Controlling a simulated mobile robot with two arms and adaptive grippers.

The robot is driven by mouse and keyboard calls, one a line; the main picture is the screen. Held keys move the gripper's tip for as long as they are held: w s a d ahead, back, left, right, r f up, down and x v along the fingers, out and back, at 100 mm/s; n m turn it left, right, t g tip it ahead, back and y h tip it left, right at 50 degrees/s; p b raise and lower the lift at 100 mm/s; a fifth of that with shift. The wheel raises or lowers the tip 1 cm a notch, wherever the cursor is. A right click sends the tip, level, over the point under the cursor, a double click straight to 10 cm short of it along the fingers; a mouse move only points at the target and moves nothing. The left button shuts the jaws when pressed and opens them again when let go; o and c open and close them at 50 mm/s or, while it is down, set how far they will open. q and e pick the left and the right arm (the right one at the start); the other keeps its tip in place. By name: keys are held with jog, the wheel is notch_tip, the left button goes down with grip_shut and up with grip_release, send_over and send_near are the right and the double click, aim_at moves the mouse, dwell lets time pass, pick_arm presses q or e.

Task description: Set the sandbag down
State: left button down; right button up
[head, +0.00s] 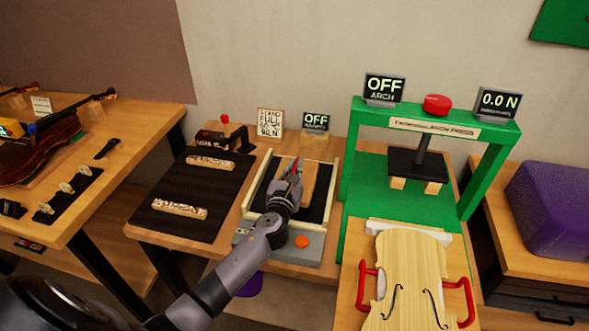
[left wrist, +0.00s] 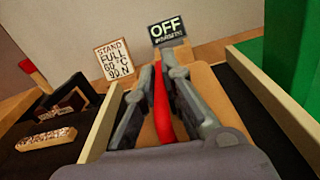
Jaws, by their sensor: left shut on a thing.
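The sandbag appears to be the tan-brown, block-like thing (head: 309,178) with a red strip on top, inside the wooden-sided tray (head: 331,190) on the middle bench. My left gripper (head: 295,171) is over it, shut on the red strip. In the left wrist view my left gripper (left wrist: 160,78) has the red strip (left wrist: 161,105) between its fingers, with the tan sandbag (left wrist: 203,95) below and around them. The gripper and wrist hide part of it. I cannot tell whether its underside touches the tray floor. My right gripper is not in view.
A green press (head: 350,185) stands close on the right, its display reading OFF. A violin plate (head: 408,275) lies before it between red handles. A black mat (head: 187,193) with two speckled bars lies left. An orange button (head: 302,241) sits at the tray's front.

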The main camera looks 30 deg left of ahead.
pick_arm(q)
jog(key=shift+r, duration=0.2)
jog(key=c, duration=2.2)
grip_release()
jog(key=shift+f, duration=0.3)
jog(key=o, duration=0.5)
jog(key=shift+r, duration=0.1)
jog(key=shift+s, duration=0.2)
jog(key=v, duration=1.1)
jog(key=shift+s+d+r, duration=0.1)
jog(key=shift+s+d, duration=0.1)
jog(key=shift+s, duration=0.1)
